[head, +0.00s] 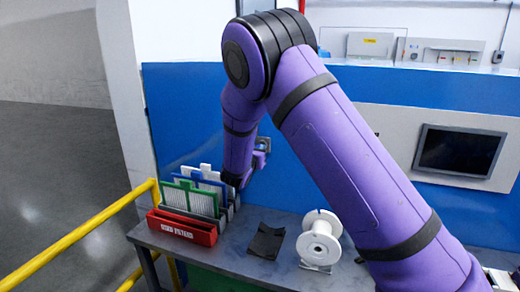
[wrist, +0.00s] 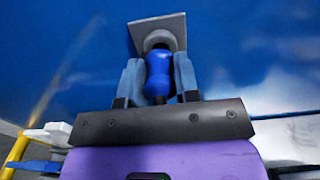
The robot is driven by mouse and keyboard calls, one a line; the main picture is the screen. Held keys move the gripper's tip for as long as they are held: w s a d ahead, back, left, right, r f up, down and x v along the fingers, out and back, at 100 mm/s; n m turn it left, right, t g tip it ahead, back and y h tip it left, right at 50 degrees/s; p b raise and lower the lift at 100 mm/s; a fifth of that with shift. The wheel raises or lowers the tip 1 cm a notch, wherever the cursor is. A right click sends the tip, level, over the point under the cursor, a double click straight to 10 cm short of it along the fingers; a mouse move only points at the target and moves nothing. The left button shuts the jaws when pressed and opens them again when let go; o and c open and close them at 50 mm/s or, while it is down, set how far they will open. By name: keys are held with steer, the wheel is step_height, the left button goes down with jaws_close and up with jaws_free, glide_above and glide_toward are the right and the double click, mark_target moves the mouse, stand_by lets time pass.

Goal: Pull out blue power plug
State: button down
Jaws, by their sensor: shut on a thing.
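The blue power plug (wrist: 158,75) is upright in the middle of the wrist view, between the two grey fingers of my gripper (wrist: 158,64). My gripper is shut on it. The plug's far end meets the round grey opening of a square socket plate (wrist: 172,24) on the blue wall. I cannot tell how deep the plug sits in it. In the head view the socket plate (head: 265,143) shows just past my gripper (head: 259,158), which is partly hidden by my purple arm. The plug cannot be made out there.
A table (head: 225,262) stands below the wall. It holds a red filter rack (head: 182,228) with green, blue and white panels, a dark curved piece (head: 267,241) and a white spool (head: 320,240). A yellow railing (head: 80,235) runs at the left.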

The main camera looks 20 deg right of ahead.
steer(key=shift+v, duration=2.25)
